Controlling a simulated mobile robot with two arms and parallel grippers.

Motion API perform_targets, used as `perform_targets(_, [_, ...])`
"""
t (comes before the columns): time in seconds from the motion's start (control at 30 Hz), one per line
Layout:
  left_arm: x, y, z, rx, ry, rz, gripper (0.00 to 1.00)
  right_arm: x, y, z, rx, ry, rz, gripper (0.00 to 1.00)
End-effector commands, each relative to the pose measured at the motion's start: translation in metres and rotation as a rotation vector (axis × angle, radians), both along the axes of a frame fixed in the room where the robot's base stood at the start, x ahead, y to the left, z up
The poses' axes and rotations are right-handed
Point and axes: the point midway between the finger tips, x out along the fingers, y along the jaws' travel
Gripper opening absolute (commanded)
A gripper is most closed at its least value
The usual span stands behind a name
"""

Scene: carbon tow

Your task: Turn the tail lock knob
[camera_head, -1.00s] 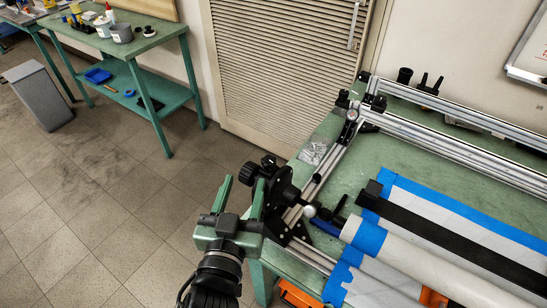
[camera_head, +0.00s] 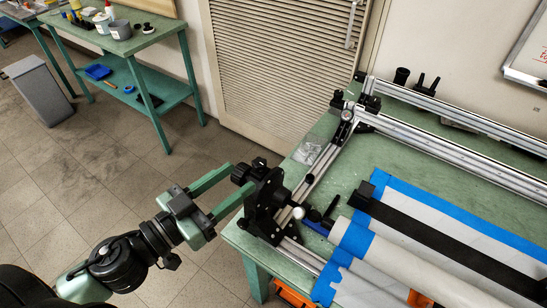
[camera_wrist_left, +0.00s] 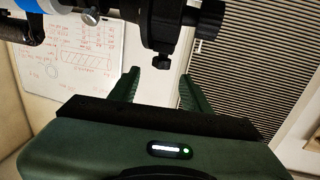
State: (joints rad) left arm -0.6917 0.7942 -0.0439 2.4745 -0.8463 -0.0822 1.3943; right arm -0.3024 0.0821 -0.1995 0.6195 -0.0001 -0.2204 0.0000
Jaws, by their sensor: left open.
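A black tail bracket (camera_head: 266,200) stands at the left end of the rail frame. It carries a large ribbed black knob (camera_head: 242,174) and a smaller black knob (camera_head: 259,163); I cannot tell which one is the tail lock knob. My left gripper (camera_head: 241,180) is open, with its green fingers reaching right to the bracket and the knobs near their tips. In the left wrist view a small black knob (camera_wrist_left: 161,62) shows between and just beyond the fingertips, and a ribbed knob (camera_wrist_left: 209,18) sits upper right. Contact cannot be told. My right gripper is out of view.
The green bench (camera_head: 325,180) bears aluminium rails (camera_head: 440,130), a white tube (camera_head: 400,262) with blue tape and a black strip (camera_head: 430,230). Orange objects (camera_head: 292,295) show at its lower edge. A second green table (camera_head: 125,45) stands back left.

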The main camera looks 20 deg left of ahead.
Motion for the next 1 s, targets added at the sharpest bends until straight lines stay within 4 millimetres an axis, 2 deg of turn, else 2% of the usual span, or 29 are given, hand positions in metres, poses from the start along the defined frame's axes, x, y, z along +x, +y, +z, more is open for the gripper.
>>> perform_targets(0.6, [0.058,-0.033,0.003,0.000,-0.002,0.004,0.48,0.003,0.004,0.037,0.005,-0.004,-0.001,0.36])
perform_targets(1.0, [0.066,-0.038,-0.001,0.001,0.000,0.004,0.48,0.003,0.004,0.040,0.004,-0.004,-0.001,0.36])
